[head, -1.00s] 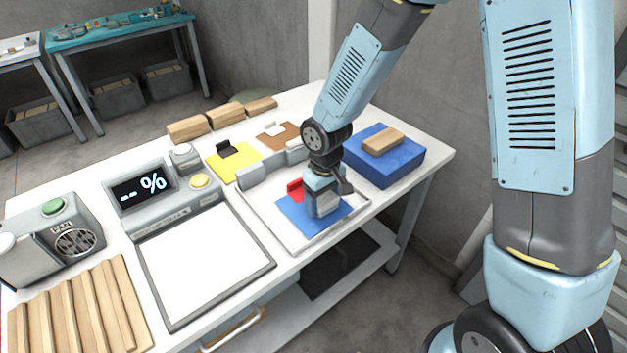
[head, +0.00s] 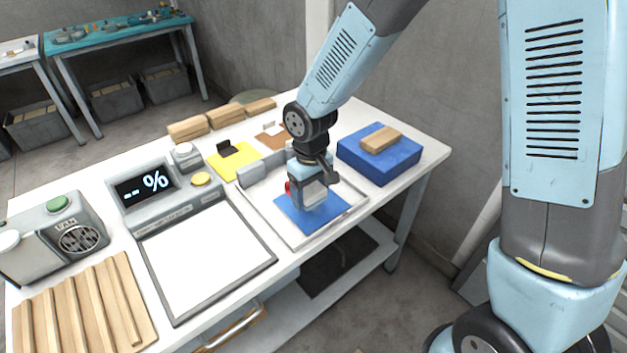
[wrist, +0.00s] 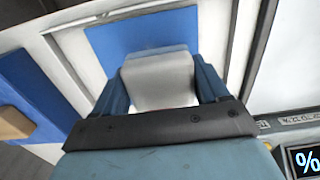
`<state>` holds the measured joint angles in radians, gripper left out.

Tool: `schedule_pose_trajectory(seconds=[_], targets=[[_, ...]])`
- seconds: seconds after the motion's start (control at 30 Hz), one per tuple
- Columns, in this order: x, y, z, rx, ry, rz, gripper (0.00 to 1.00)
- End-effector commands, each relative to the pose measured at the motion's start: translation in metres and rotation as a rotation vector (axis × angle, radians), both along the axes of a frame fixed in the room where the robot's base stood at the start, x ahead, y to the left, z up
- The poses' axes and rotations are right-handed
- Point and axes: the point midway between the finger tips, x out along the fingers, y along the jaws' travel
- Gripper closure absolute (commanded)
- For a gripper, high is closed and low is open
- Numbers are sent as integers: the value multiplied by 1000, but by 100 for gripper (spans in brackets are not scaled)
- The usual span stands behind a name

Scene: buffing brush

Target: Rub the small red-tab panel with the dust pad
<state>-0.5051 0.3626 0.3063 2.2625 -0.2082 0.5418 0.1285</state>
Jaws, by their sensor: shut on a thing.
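The small panel is a blue sheet (head: 333,217) with a red tab (head: 288,188) at its back left edge. It lies in a pale shallow tray (head: 290,238) on the bench. My gripper (head: 313,190) points down over the panel and is shut on a pale grey pad (head: 314,196). In the wrist view the pad (wrist: 160,82) sits between my blue fingers, with the blue panel (wrist: 140,32) beyond it. My gripper and the pad hide part of the panel and tab. I cannot tell whether the pad touches the panel.
A yellow panel (head: 226,168) with a black tab and a brown panel (head: 274,143) lie behind the tray. A blue block (head: 352,161) with a wooden piece (head: 381,139) stands right. A display (head: 143,187), white plate (head: 205,255) and slatted rack (head: 75,305) fill the left.

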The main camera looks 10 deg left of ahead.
Motion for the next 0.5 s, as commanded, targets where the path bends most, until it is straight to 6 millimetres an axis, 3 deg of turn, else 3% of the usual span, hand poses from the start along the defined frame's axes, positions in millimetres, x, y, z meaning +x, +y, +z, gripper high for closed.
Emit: schedule_pose_trajectory(seconds=[0.3,0.5], targets=[[1,-1,29,1,-1,-3,59],[1,-1,37,1,-1,-1,59]])
